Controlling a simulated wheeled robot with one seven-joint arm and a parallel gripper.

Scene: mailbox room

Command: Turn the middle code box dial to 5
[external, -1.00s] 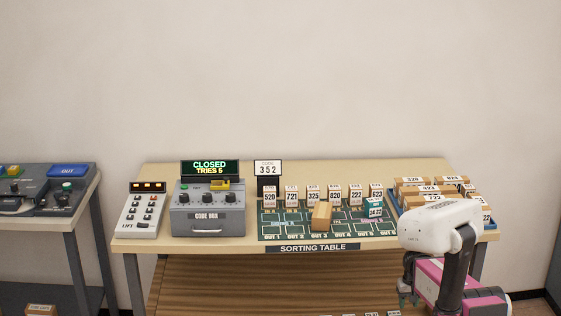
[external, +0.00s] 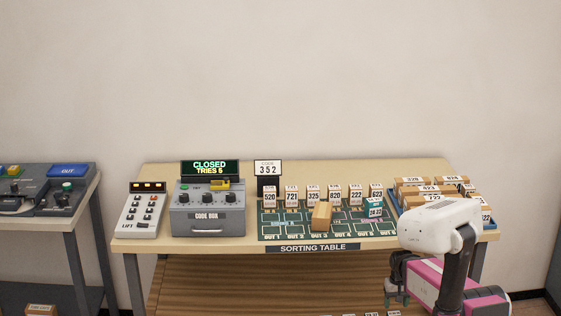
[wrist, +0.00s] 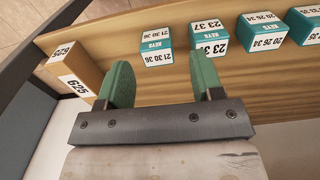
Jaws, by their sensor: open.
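The grey code box (external: 207,223) stands on the left part of the sorting table, with three dark dials in a row on its upper face. The middle dial (external: 207,197) is too small to read its setting. The display (external: 210,167) above it reads CLOSED, TRIES 5. A card (external: 267,168) beside it reads CODE 352. My gripper (external: 395,296) is at the right, in front of the table and below its top, far from the code box. In the wrist view my gripper (wrist: 160,88) has its green fingers apart with nothing between them.
The lift panel (external: 143,212) stands left of the code box. Numbered cards and a wooden block (external: 321,216) stand on the green mat (external: 275,230). A blue tray of parcels (external: 404,206) is at the right. The wrist view shows teal key boxes (wrist: 157,47) and a 625 parcel (wrist: 78,75) on a wooden shelf.

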